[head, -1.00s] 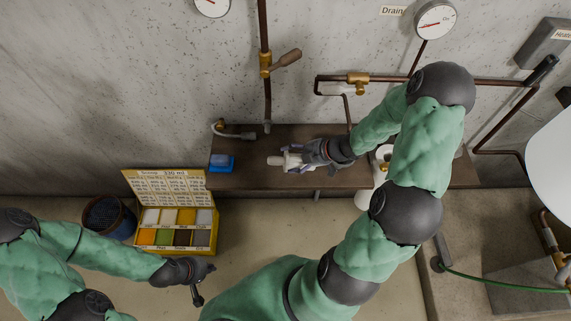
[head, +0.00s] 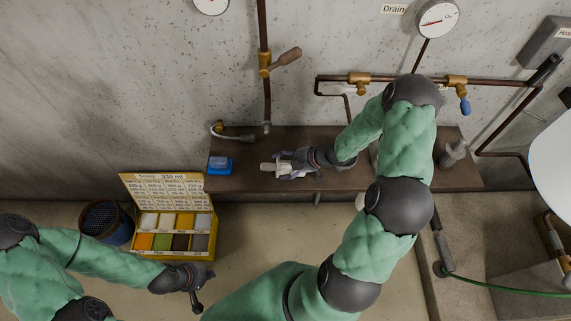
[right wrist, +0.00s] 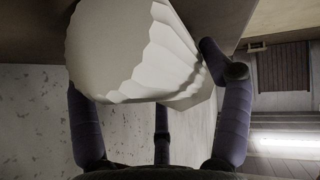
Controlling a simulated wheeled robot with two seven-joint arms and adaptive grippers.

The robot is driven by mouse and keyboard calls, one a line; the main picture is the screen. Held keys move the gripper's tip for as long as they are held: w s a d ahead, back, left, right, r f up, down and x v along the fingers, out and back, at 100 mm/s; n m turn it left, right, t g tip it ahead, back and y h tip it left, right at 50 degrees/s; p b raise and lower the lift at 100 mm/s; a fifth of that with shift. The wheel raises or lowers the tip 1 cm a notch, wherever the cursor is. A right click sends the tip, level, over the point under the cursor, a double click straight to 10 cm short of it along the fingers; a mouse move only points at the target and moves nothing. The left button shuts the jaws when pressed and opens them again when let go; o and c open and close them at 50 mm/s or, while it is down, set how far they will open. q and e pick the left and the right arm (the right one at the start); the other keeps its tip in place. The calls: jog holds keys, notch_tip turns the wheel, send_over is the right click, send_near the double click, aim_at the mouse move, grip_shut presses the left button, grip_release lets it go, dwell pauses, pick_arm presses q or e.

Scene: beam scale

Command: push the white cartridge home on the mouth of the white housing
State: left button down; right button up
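My right gripper (head: 289,166) is over the brown shelf, its fingers around a white cartridge (head: 267,167) whose end points left. In the right wrist view the pale, ribbed cartridge (right wrist: 135,50) fills the space between the dark fingers of the right gripper (right wrist: 160,105). The white housing is largely hidden behind my right arm. A small white patch (head: 361,202) at the arm's left edge may be part of it; its mouth does not show. My left gripper (head: 203,285) is low at left, away from the shelf, with its fingers apart and empty.
The brown shelf (head: 240,182) runs along the wall. A blue box (head: 220,165) lies left of the cartridge, and a grey fitting (head: 453,153) stands at the right. A yellow sample box (head: 205,243) and a dark bin (head: 105,222) are below. Pipes and valves line the wall.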

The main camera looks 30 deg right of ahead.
jog(key=shift+o, duration=1)
jog(key=shift+f+b, duration=0.25)
jog(key=shift+b, duration=0.15)
jog(key=p+v, duration=0.3)
jog(key=v, duration=0.7)
jog(key=shift+w+d+p, duration=0.15)
jog(key=shift+w+p, duration=0.05)
jog(key=shift+p, duration=0.2)
jog(key=shift+s+d+r, duration=0.25)
jog(key=shift+s+r, duration=0.05)
jog(key=shift+s, duration=0.05)
